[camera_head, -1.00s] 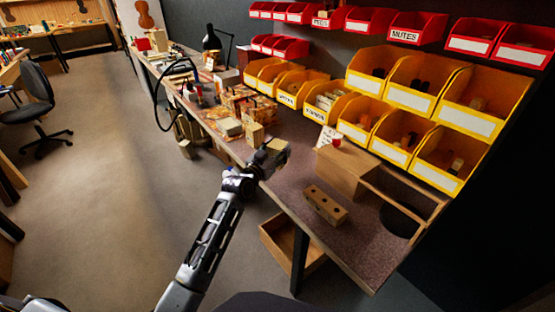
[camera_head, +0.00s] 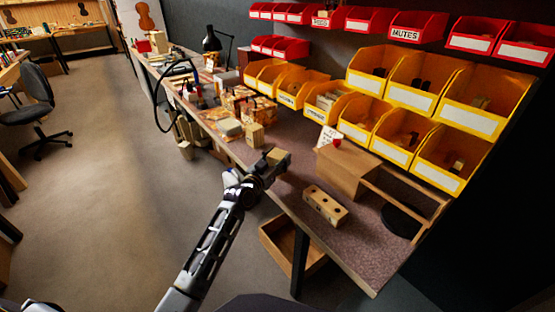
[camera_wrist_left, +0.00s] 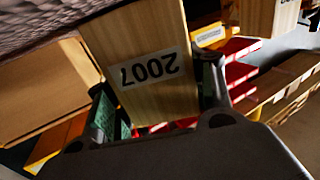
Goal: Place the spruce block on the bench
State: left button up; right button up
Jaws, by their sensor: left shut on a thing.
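The spruce block is a pale wooden block with a white label reading 2007 upside down; it fills the middle of the left wrist view (camera_wrist_left: 155,75). My left gripper (camera_wrist_left: 155,105) is shut on it, with a finger on each side. In the head view the left gripper (camera_head: 276,163) is at the front edge of the bench (camera_head: 352,240), with the small tan block (camera_head: 277,155) at its tip. The gripper hides part of the block, and I cannot tell whether the block touches the bench. My right gripper is not in view.
A drilled wooden block (camera_head: 325,206) lies to the right on the bench. A wooden box (camera_head: 342,172) stands behind it. Small wood blocks (camera_head: 254,135) sit to the left. Yellow bins (camera_head: 437,155) line the back. Bare bench surface shows between the gripper and the drilled block.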

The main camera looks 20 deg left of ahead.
aim_at(273, 163)
pick_arm(q)
jog(key=o, duration=1.1)
jog(key=shift+f, duration=0.1)
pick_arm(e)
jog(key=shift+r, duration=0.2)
pick_arm(q)
jog(key=shift+s+a, duration=0.2)
jog(key=shift+s, duration=0.5)
jog(key=shift+p+v, duration=0.3)
jog(key=shift+v, duration=2.3)
jog(key=shift+p+v, duration=0.5)
jog(key=shift+v, duration=2.2)
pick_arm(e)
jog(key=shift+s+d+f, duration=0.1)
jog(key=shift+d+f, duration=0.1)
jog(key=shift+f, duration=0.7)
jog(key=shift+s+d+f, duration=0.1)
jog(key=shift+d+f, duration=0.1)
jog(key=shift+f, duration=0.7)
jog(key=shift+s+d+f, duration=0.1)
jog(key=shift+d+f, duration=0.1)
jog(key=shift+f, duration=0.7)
